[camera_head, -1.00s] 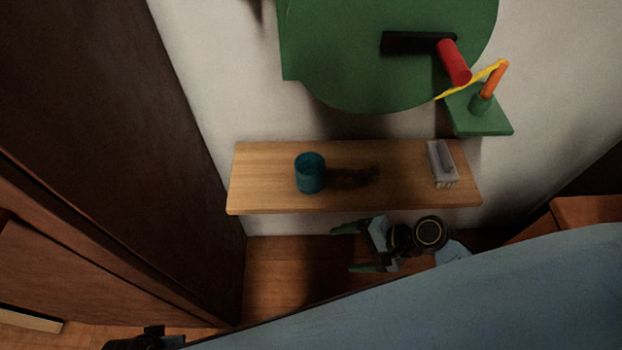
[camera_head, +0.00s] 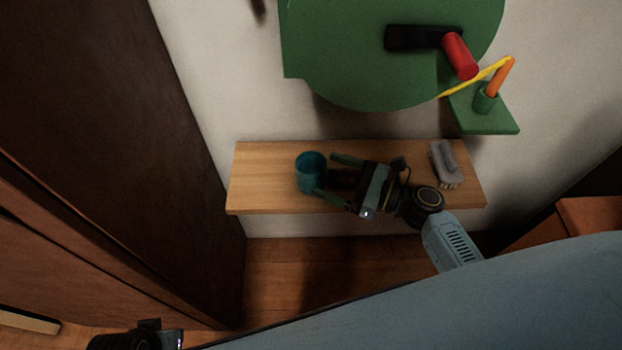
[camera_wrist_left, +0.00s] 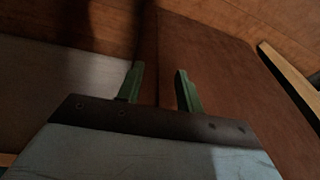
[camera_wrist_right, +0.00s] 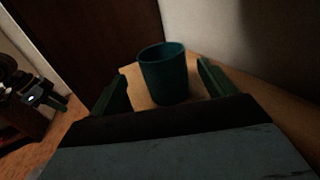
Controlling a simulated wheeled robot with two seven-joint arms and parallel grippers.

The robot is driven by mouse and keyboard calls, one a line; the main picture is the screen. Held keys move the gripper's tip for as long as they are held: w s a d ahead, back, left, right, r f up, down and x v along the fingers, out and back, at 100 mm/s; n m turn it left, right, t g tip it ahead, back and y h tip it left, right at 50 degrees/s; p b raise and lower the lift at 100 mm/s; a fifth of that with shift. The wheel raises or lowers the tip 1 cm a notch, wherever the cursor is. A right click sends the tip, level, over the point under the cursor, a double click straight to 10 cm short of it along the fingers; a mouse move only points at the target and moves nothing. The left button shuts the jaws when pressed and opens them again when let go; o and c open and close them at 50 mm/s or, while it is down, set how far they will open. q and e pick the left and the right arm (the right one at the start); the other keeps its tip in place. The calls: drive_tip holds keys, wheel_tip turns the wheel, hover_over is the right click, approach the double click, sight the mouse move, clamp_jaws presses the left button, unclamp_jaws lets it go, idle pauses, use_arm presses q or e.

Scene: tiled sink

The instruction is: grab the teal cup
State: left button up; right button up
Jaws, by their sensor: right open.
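The teal cup (camera_head: 309,172) stands upright on the wooden shelf (camera_head: 262,180), left of its middle. My right gripper (camera_head: 325,176) is over the shelf, just right of the cup, open and pointing left at it. In the right wrist view the cup (camera_wrist_right: 164,72) shows ahead, between the lines of the two green fingers (camera_wrist_right: 163,90); I cannot tell whether a finger touches it. My left gripper (camera_wrist_left: 161,85) is far from the cup, its two fingers apart with nothing between them. In the head view only part of the left arm's end shows at the bottom left.
Above are a green board (camera_head: 350,60) with a red handle (camera_head: 460,55) and a small green ledge (camera_head: 484,118) with an orange stick. A dark brown wall or cabinet (camera_head: 120,120) stands left of the shelf.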

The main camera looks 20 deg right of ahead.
sight(299, 164)
drive_tip(key=shift+x, duration=1.2)
drive_tip(key=b+x, duration=0.1)
drive_tip(key=x, duration=0.3)
drive_tip(key=shift+w+d+f+b, duration=0.1)
drive_tip(key=shift+f+b, duration=0.1)
drive_tip(key=shift+b, duration=0.15)
drive_tip(key=shift+w+a, duration=0.35)
drive_tip(key=shift+a, duration=0.05)
use_arm(q)
drive_tip(key=r, duration=0.1)
drive_tip(key=d+r, duration=0.1)
drive_tip(key=r, duration=0.2)
drive_tip(key=shift+d+r, duration=0.3)
use_arm(e)
drive_tip(key=c, duration=1.1)
drive_tip(key=shift+s+r, duration=0.1)
drive_tip(key=shift+r, duration=0.15)
